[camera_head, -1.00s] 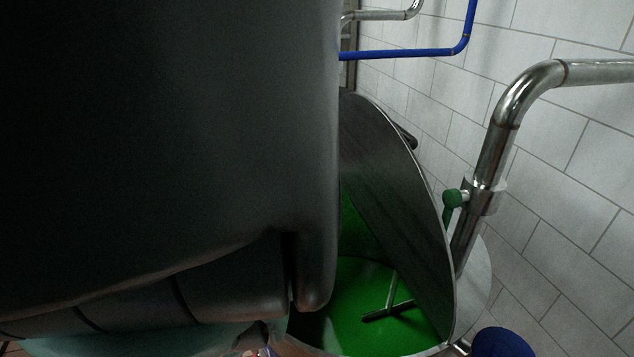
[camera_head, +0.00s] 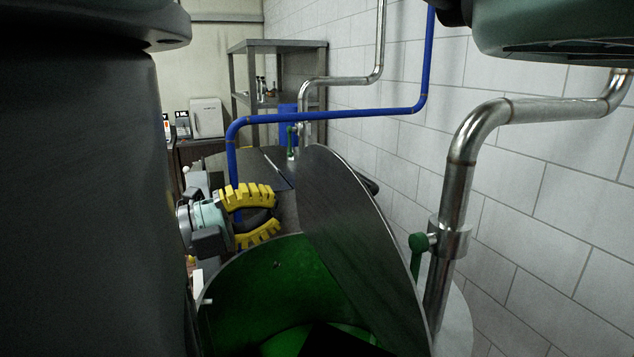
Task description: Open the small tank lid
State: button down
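The small tank (camera_head: 262,262) stands low in the middle of the head view, with a green inside showing. Its dark, half-round lid (camera_head: 350,225) stands raised and tilted at the right side of the opening. My gripper (camera_head: 278,213) is at the tank's far left rim, with yellow padded fingers pointing right toward the lid. The fingers are spread apart, and nothing shows between them. A gap seems to lie between the fingertips and the lid, though the depth is hard to judge.
A steel pipe (camera_head: 462,165) with a green valve handle (camera_head: 418,243) rises just right of the lid. A blue pipe (camera_head: 330,115) crosses behind. A metal shelf (camera_head: 275,46) and a white box (camera_head: 207,118) stand at the back. My dark arm parts cover the left side.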

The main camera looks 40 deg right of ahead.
jog(key=p+x, duration=0.4)
jog(key=x, duration=0.5)
